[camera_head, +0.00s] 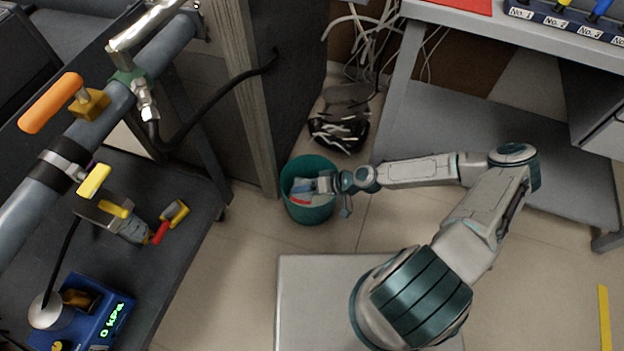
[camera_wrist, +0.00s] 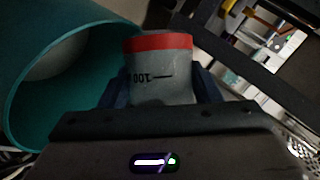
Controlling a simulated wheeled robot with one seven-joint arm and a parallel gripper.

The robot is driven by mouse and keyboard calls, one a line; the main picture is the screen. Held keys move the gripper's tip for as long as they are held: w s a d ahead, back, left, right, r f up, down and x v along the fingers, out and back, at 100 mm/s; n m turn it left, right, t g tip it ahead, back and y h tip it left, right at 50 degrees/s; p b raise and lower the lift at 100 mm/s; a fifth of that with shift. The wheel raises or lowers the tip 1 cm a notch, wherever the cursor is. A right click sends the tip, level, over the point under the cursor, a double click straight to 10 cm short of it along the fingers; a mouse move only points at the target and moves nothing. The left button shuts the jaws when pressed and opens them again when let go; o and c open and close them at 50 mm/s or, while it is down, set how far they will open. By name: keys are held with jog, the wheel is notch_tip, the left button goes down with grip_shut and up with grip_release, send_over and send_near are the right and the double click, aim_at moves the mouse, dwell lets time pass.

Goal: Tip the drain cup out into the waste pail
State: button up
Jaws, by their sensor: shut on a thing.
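The waste pail (camera_head: 309,212) is a teal round bucket on the floor near the middle of the head view. Its rim and wall fill the left of the wrist view (camera_wrist: 15,100). My gripper (camera_head: 312,187) is over the pail's opening, reaching in from the right. It is shut on the drain cup (camera_wrist: 160,75), a grey translucent cup with a red rim and a "100" mark. In the head view the cup (camera_head: 301,199) lies tilted within the pail's outline, red rim low. Whether anything is inside the cup or pouring out is not visible.
A dark cart (camera_head: 180,270) with a blue gauge box reading 0 kPa (camera_head: 95,310) stands left. A pillar (camera_head: 245,100) rises just left of the pail. Cables and a black bundle (camera_head: 340,130) lie behind it. A grey bench (camera_head: 490,35) is at right. Floor right of the pail is clear.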

jog(key=shift+w+d+r+m+g+y, duration=0.1)
jog(key=shift+w+r+m+g+y, duration=0.1)
jog(key=shift+r+m+g+y, duration=0.3)
dwell(1.0)
jog(key=shift+w+f+m+g+b, duration=0.1)
jog(key=shift+f+m+g+b, duration=0.4)
jog(key=shift+b, duration=0.1)
dwell(0.5)
jog(key=shift+w+d+f, duration=0.1)
jog(key=shift+w+m+g+b, duration=0.3)
jog(key=shift+w+b, duration=0.1)
jog(key=shift+b, duration=0.15)
dwell(0.3)
